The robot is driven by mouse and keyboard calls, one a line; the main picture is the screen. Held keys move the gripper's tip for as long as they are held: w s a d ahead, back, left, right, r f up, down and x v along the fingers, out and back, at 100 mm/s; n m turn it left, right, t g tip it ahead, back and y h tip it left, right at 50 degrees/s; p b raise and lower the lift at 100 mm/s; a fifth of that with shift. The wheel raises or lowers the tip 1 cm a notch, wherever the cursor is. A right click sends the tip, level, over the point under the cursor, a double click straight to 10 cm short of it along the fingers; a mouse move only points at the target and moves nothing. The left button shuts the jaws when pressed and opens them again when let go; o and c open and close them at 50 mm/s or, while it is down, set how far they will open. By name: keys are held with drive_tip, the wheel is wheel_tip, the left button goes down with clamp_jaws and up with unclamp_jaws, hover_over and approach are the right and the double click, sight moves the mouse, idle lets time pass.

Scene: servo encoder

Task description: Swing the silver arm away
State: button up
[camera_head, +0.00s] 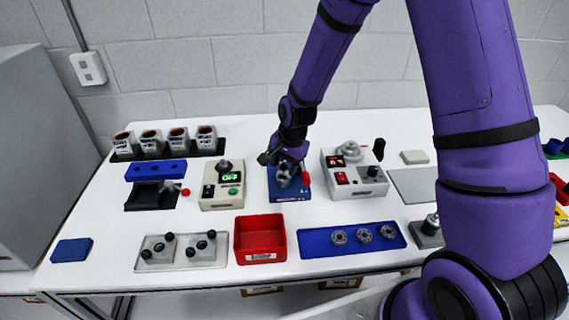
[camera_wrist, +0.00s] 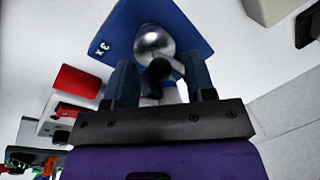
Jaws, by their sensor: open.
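A blue fixture (camera_head: 288,194) stands near the middle of the bench, with silver parts on it and a red piece (camera_head: 306,179) at its right side. In the wrist view its blue base (camera_wrist: 192,35) carries a shiny silver dome (camera_wrist: 153,38). A black knob (camera_wrist: 160,69) shows just in front of the dome, with a pale silver part below it, likely the silver arm. My gripper (camera_wrist: 160,76) is open, one finger on each side of the black knob; contact cannot be told. In the head view my gripper (camera_head: 283,160) is over the fixture and hides part of it.
A grey box with a green display (camera_head: 230,177) stands left of the fixture, and one with an orange display (camera_head: 337,160) stands right. A red bin (camera_head: 260,222) and a blue tray with rings (camera_head: 314,247) lie in front. Bare bench shows between them.

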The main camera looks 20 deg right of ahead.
drive_tip(key=shift+c, duration=0.5)
clamp_jaws()
drive_tip(key=shift+w+a+m+h, duration=0.15)
drive_tip(key=shift+a+m, duration=0.35)
drive_tip(key=shift+m, duration=0.25)
drive_tip(key=shift+w+a+m+h, duration=0.15)
drive_tip(key=shift+a+m, duration=0.35)
drive_tip(key=shift+m, duration=0.25)
drive_tip(key=a+m, duration=0.1)
drive_tip(key=m, duration=0.1)
drive_tip(key=w+a+m, duration=0.1)
drive_tip(key=m, duration=0.1)
drive_tip(key=shift+w+a+t+h, duration=0.1)
drive_tip(key=shift+t+h, duration=0.2)
drive_tip(key=shift+h, duration=0.1)
drive_tip(key=shift+w+a+m+h, duration=0.25)
drive_tip(key=shift+w+m, duration=0.4)
drive_tip(key=shift+m, duration=0.7)
drive_tip(key=shift+w+a+m+h, duration=0.15)
drive_tip(key=shift+w+a+m, duration=0.35)
drive_tip(key=shift+m, duration=0.8)
drive_tip(key=shift+w+a+m+h, duration=0.2)
drive_tip(key=shift+w+m, duration=0.55)
drive_tip(key=shift+m, duration=0.6)
